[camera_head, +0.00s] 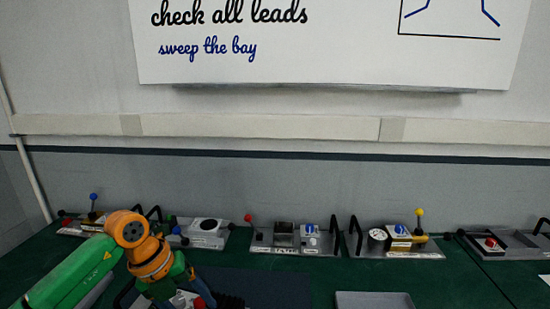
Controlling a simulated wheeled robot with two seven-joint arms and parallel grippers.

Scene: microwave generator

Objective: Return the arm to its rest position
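My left arm comes in from the left with a green link and orange joints. It bends down over the green bench (465,285). The end of this arm, at my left gripper (207,300), is low in the picture near the bottom edge. Its fingers cannot be made out clearly among the dark parts there, so I cannot tell whether it is open or shut or holds anything. My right arm and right gripper are not in view.
Several instrument modules with knobs, levers and black handles line the bench's back, including the red-lever module (285,242), the gauge module (395,240) and the red-button module (490,244). A grey tray (375,300) sits at the front. A whiteboard (330,60) hangs above.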

